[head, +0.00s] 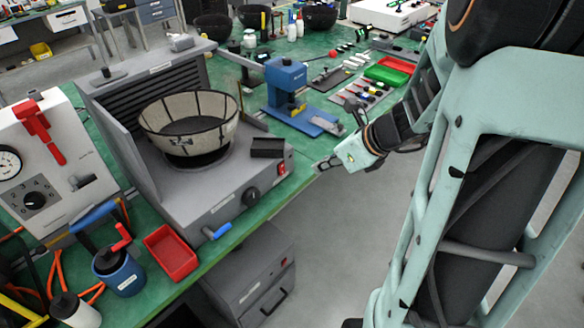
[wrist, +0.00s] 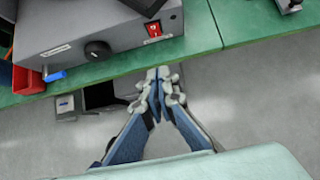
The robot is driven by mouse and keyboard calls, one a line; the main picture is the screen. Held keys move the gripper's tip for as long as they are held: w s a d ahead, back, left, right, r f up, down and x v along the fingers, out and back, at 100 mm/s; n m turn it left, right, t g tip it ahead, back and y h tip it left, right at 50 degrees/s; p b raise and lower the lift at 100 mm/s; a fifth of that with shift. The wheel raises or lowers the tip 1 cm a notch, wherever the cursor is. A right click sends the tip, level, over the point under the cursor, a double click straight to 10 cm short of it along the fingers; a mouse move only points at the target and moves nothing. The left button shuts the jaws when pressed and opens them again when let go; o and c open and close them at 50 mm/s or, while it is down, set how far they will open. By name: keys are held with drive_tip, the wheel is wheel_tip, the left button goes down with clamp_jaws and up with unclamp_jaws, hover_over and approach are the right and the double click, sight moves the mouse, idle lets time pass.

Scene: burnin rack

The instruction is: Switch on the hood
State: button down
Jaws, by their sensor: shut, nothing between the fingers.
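The hood (head: 215,185) is a grey box with a slatted back panel on the green bench, and a cream and black bowl-like basket stands on it. Its front panel carries a black knob (head: 252,196) and a red rocker switch (head: 282,169) at the right end. In the wrist view the red switch (wrist: 154,29) and the knob (wrist: 97,50) lie above my gripper (wrist: 160,72). My gripper is shut and empty, in front of the bench edge and apart from the switch. In the head view my gripper (head: 322,165) is right of the switch. The switch position is too small to tell.
A red tray (head: 171,252) and a blue pot (head: 118,270) stand left of the hood. A blue press (head: 287,85) stands on the bench behind my gripper. A gauge box (head: 40,170) is at far left. The floor before the bench is clear at right.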

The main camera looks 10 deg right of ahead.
sight(282, 169)
drive_tip(key=shift+f, duration=0.25)
idle(0.4)
drive_tip(key=shift+w+a+r+b+x, duration=0.2)
drive_tip(key=shift+w+r+b+x, duration=0.15)
drive_tip(key=shift+x, duration=1.8)
drive_tip(key=shift+w+a+r+b+x, duration=0.25)
drive_tip(key=shift+b+x, duration=0.2)
drive_tip(key=shift+x, duration=1.65)
drive_tip(key=shift+w+a+r+b+x, duration=0.1)
drive_tip(key=shift+w+r+b+x, duration=0.25)
drive_tip(key=shift+x, duration=1.8)
drive_tip(key=shift+s+f, duration=0.1)
drive_tip(key=shift+a+f+b, duration=0.2)
drive_tip(key=shift+f+b, duration=0.05)
drive_tip(key=shift+b, duration=0.05)
drive_tip(key=shift+r, duration=0.15)
drive_tip(key=shift+w+r, duration=0.1)
drive_tip(key=shift+w, duration=0.15)
